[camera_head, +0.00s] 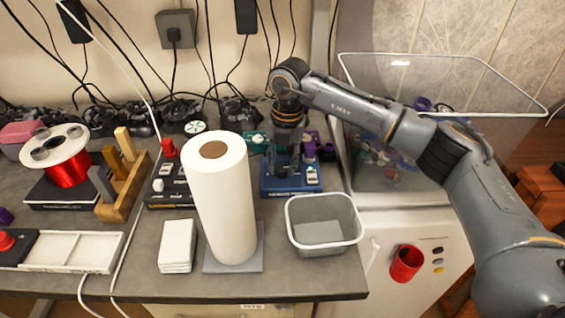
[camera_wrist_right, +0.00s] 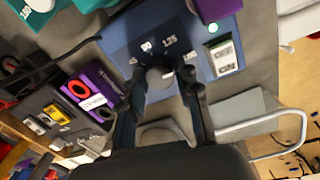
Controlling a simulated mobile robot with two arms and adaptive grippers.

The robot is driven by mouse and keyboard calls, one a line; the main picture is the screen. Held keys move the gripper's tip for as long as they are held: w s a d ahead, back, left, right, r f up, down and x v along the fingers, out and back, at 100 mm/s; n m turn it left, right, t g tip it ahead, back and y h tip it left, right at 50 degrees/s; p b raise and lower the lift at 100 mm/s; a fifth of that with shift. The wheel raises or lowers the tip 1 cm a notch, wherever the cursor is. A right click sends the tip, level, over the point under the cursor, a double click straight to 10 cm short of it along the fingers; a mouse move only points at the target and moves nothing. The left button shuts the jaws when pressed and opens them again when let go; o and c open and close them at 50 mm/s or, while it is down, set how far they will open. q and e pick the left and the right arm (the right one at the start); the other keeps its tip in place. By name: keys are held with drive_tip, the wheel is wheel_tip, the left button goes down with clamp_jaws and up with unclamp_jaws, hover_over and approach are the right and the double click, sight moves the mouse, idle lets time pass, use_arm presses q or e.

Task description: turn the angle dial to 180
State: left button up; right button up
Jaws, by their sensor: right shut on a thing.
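The angle dial is a dark round knob (camera_wrist_right: 157,78) on a blue box (camera_wrist_right: 120,38), with white number labels around it; I read 90, 135 and 180. A small white mark shows on the knob's right side; I cannot tell its exact reading. In the head view the blue box (camera_head: 283,188) stands at the back right of the bench, behind the grey bin. My right gripper (camera_wrist_right: 163,72) comes down over the box, its fingers shut on the knob from both sides. In the head view my right gripper (camera_head: 288,168) hides the knob. My left gripper is not in view.
A paper towel roll (camera_head: 222,210) stands front left of the box, near a white stack (camera_head: 177,246). A grey bin (camera_head: 325,226) sits in front of it. A large clear bin (camera_head: 375,178) is on the right. A purple device (camera_wrist_right: 90,92) lies close by.

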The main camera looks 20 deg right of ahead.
sight(286, 167)
drive_tip(key=o, duration=1.1)
drive_tip(key=shift+o, duration=0.2)
wheel_tip(286, 167, up, 12)
drive_tip(key=shift+s+d, duration=0.2)
drive_tip(key=shift+d, duration=0.15)
